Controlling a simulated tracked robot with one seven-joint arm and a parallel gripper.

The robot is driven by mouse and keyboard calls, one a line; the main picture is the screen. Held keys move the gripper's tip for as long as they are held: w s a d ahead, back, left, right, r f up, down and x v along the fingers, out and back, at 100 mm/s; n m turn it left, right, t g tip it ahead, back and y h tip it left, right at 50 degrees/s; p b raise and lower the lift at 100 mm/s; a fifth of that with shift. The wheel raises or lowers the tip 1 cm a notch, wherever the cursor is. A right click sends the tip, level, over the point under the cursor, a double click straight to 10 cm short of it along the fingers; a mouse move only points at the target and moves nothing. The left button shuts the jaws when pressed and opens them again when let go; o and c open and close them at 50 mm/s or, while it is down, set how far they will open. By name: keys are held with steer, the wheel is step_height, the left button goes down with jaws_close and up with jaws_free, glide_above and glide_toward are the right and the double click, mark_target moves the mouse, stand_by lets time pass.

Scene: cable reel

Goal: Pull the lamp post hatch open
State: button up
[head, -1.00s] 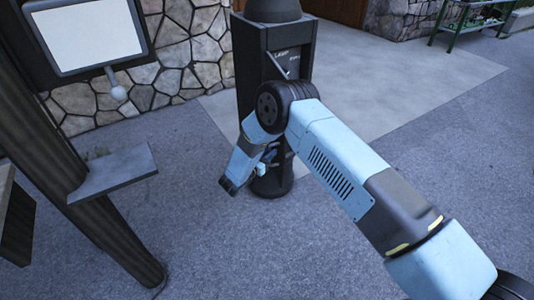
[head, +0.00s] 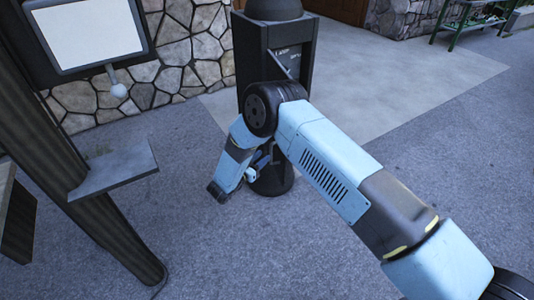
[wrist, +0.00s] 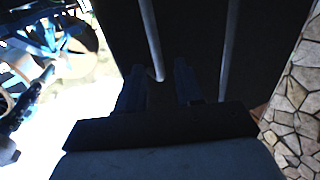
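The lamp post (head: 250,55) is a dark square post with a rounded top, behind my arm in the head view. A lettered dark panel (head: 287,62) shows on its upper front; my arm hides much of the face below, so the hatch's position is unclear. In the wrist view a dark face (wrist: 190,30) fills the middle, with two pale metal bars on it. The fingers of my gripper (wrist: 157,68) stand apart, with the lower end of the left bar (wrist: 150,35) in line with the gap between them. I cannot tell if they touch it.
A dark slanted column with a shelf (head: 115,168) and a white screen (head: 88,35) stands at the left. A stone wall (head: 185,50) is behind. A green-framed rack (head: 465,25) is far right. The floor right of the post is clear.

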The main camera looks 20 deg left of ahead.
steer(key=v, duration=0.7)
steer(key=shift+s+a, duration=0.15)
steer(key=shift+s, duration=0.1)
